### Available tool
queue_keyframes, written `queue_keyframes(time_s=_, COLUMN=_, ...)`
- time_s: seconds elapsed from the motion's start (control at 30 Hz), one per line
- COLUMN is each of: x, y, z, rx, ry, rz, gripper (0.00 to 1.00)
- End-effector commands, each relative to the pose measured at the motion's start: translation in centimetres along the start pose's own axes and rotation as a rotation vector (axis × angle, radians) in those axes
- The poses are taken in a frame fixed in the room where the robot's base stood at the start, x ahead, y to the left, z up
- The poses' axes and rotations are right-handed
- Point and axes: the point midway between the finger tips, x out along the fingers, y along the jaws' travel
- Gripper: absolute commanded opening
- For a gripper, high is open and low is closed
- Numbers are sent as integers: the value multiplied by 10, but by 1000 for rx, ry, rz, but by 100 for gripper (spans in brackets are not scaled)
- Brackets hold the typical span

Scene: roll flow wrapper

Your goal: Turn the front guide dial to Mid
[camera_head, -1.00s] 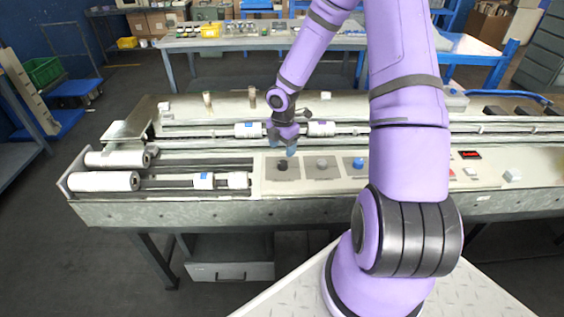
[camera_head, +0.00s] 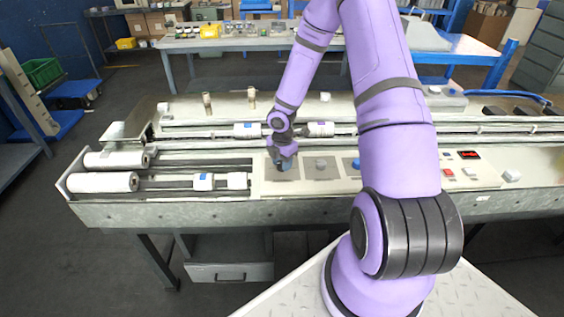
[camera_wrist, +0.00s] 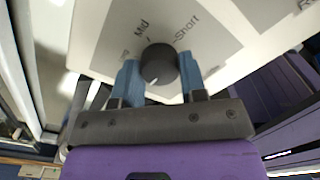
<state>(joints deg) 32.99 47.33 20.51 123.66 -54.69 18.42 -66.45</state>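The front guide dial (camera_wrist: 159,64) is a dark round knob on a grey plate in the wrist view. The word Mid is printed at its upper left and Short at its upper right; a third label at the left is partly hidden. A small white mark shows on the knob's near side, away from Mid. My gripper (camera_wrist: 160,76) has one blue finger on each side of the knob, very close to it; I cannot tell whether they press on it. In the head view my gripper (camera_head: 282,164) is down at the left dial plate and covers most of the knob.
A grey knob (camera_head: 321,164) and a blue knob (camera_head: 356,163) stand to the right on the same panel. White rollers (camera_head: 103,182) lie at the left. A rail with white collars (camera_head: 246,130) runs behind my gripper. Small buttons (camera_head: 448,173) are farther right.

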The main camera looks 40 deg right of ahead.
Motion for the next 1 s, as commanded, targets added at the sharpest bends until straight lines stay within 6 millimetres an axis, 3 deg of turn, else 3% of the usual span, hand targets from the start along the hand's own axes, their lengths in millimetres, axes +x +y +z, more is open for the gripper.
queue_keyframes(time_s=0.47, x=0, y=1, z=-1, rx=76, ry=0, rz=1, gripper=15)
queue_keyframes(time_s=1.0, x=-1, y=1, z=0, rx=535, ry=-1, rz=1, gripper=15)
